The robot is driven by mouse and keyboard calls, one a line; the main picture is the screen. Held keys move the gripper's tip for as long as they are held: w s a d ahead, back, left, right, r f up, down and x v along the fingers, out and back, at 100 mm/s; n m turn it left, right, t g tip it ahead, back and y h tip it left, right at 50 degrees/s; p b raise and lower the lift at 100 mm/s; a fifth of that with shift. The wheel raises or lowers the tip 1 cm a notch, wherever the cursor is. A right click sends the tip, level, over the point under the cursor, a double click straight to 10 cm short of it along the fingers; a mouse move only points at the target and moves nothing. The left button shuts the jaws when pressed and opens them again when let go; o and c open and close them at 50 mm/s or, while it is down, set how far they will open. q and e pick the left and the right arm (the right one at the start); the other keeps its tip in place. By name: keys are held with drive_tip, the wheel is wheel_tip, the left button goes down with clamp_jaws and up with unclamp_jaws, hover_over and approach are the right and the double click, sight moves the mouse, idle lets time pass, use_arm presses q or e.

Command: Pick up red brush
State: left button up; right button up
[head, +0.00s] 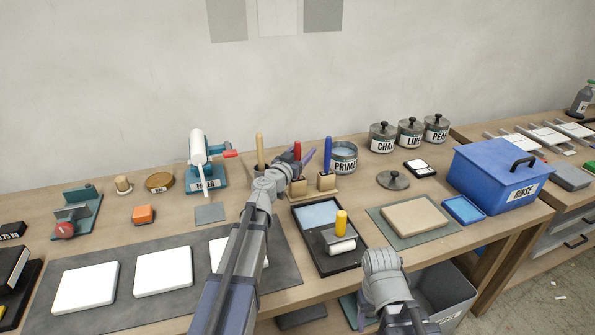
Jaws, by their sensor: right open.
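The red brush (297,149) stands upright in a small wooden block (297,188) near the back of the table, its handle partly covered by my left gripper. My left gripper (297,157) is at the red handle, with a finger showing on either side. I cannot tell whether the fingers press on it. My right gripper (382,262) is low at the table's front edge, open and well away from the brush; its fingertips are hard to make out.
A blue brush (327,154) in its own block stands just right of the red one. A tan-handled tool (260,150) stands close on the left. The PRIMER tin (344,160) is behind right. A black tray (319,258) with a yellow-handled roller lies in front.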

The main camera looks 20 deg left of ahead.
use_arm(q)
clamp_jaws()
idle(1.2)
